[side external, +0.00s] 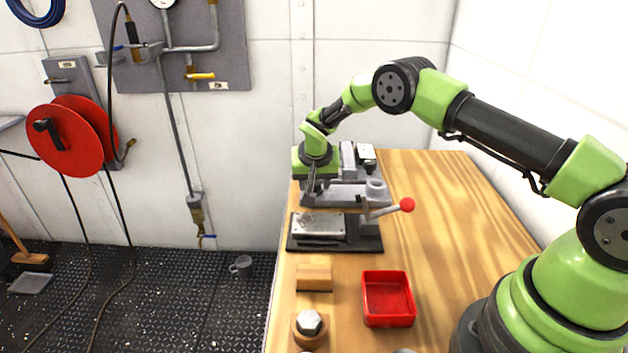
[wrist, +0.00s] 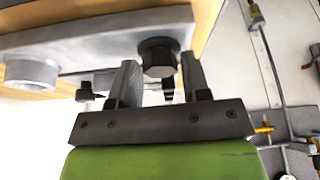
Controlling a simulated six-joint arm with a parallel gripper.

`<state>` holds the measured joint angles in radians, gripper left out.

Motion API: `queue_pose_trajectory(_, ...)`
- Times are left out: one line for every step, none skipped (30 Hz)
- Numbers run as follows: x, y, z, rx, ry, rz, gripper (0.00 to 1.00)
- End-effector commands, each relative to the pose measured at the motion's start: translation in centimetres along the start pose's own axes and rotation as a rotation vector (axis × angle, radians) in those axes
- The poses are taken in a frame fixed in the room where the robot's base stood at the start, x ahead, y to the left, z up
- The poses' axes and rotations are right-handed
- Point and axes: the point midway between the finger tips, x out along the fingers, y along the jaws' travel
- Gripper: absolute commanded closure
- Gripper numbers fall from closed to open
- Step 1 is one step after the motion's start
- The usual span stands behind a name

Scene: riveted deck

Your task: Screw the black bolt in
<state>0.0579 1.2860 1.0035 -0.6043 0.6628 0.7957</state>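A black hex-headed bolt (wrist: 158,54) shows at the grey metal fixture in the wrist view, with its head between my two fingertips. My gripper (wrist: 160,68) has its fingers apart, one on each side of the head and very close to it. I cannot tell whether they touch it. In the side view my gripper (side external: 311,186) points down at the left part of the grey fixture (side external: 345,192), and the bolt is hidden there. How deep the bolt sits is not visible.
A toggle clamp with a red ball handle (side external: 407,204) stands in front of the fixture. The table's right side is clear.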

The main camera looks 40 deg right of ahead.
Motion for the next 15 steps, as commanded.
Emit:
queue_pose_trajectory(-0.01, 0.0, 0.0, 0.0, 0.0, 0.0, 0.69)
queue_pose_trajectory(-0.02, -0.01, 0.0, 0.0, 0.0, 0.0, 0.76)
queue_pose_trajectory(-0.02, 0.0, 0.0, 0.0, 0.0, 0.0, 0.85)
queue_pose_trajectory(-0.02, 0.0, 0.0, 0.0, 0.0, 0.0, 0.91)
queue_pose_trajectory(-0.02, 0.0, 0.0, 0.0, 0.0, 0.0, 0.91)
queue_pose_trajectory(-0.02, 0.0, 0.0, 0.0, 0.0, 0.0, 0.91)
queue_pose_trajectory(-0.02, 0.0, 0.0, 0.001, 0.0, 0.001, 0.91)
queue_pose_trajectory(-0.02, 0.0, 0.0, 0.002, 0.0, 0.001, 0.91)
queue_pose_trajectory(-0.02, 0.0, 0.01, 0.005, -0.001, 0.003, 0.91)
queue_pose_trajectory(-0.02, 0.0, 0.02, 0.008, -0.001, 0.004, 0.91)
queue_pose_trajectory(-0.02, 0.0, 0.02, 0.013, -0.001, 0.006, 0.91)
queue_pose_trajectory(-0.02, -0.02, 0.03, 0.022, -0.001, 0.01, 0.91)
queue_pose_trajectory(-0.02, -0.04, 0.02, 0.03, -0.001, 0.013, 0.91)
queue_pose_trajectory(-0.02, -0.05, 0.01, 0.039, -0.001, 0.017, 0.91)
queue_pose_trajectory(-0.03, -0.07, 0.01, 0.055, -0.001, 0.024, 0.91)
